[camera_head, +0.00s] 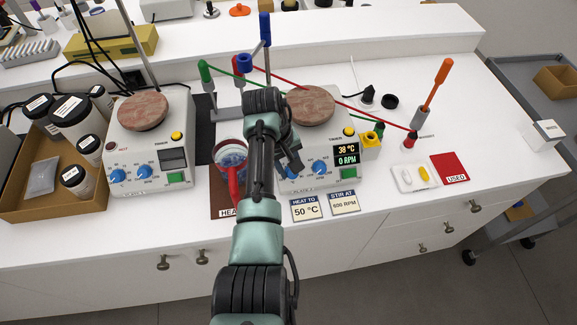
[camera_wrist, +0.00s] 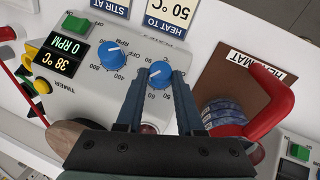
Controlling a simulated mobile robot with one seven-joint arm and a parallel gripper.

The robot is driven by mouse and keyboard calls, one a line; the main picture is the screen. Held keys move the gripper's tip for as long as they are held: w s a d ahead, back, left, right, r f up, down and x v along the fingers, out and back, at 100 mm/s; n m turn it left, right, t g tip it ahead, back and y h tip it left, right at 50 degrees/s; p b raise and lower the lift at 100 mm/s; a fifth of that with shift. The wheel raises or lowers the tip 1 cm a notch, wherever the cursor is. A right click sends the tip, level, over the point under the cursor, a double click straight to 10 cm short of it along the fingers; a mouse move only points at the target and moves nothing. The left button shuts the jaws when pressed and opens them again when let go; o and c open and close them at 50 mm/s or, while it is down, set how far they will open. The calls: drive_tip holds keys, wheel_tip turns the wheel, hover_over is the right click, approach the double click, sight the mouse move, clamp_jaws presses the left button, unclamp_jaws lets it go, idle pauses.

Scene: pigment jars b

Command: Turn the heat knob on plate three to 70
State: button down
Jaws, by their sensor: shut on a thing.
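The right-hand hotplate (camera_head: 318,135) stands in the middle of the bench; no plate number is readable. My gripper (camera_head: 291,168) reaches down to its front left. In the wrist view, seen upside down, my gripper (camera_wrist: 162,76) is shut on the smaller blue heat knob (camera_wrist: 159,72), one finger on each side. Small scale numbers, including 50 and 60, show around it; the pointer's exact setting is unclear. Beside it is the larger blue RPM knob (camera_wrist: 112,55), untouched. The display (camera_wrist: 62,54) reads 38 °C and 0 RPM.
Cards (camera_head: 306,210) before the hotplate read "HEAT TO 50 °C" and "STIR AT 600 RPM". A red-handled mug (camera_wrist: 222,115) stands on a brown heat mat (camera_wrist: 235,75) close by. A second hotplate (camera_head: 150,165) stands left. Coloured rods and cords cross behind my arm.

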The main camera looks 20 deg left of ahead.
drive_tip(key=shift+d+f+m+g, duration=0.1)
drive_tip(key=shift+f+m+g, duration=0.05)
drive_tip(key=shift+m+g, duration=0.15)
idle(0.4)
drive_tip(key=c, duration=0.5)
unclamp_jaws()
drive_tip(key=shift+r, duration=0.2)
drive_tip(key=r, duration=0.4)
drive_tip(key=s+a+r, duration=0.1)
drive_tip(key=r, duration=0.3)
drive_tip(key=r+b, duration=0.1)
drive_tip(key=r, duration=0.3)
drive_tip(key=shift+s+a+r, duration=0.25)
drive_tip(key=shift+s+a, duration=0.05)
drive_tip(key=shift+s, duration=0.05)
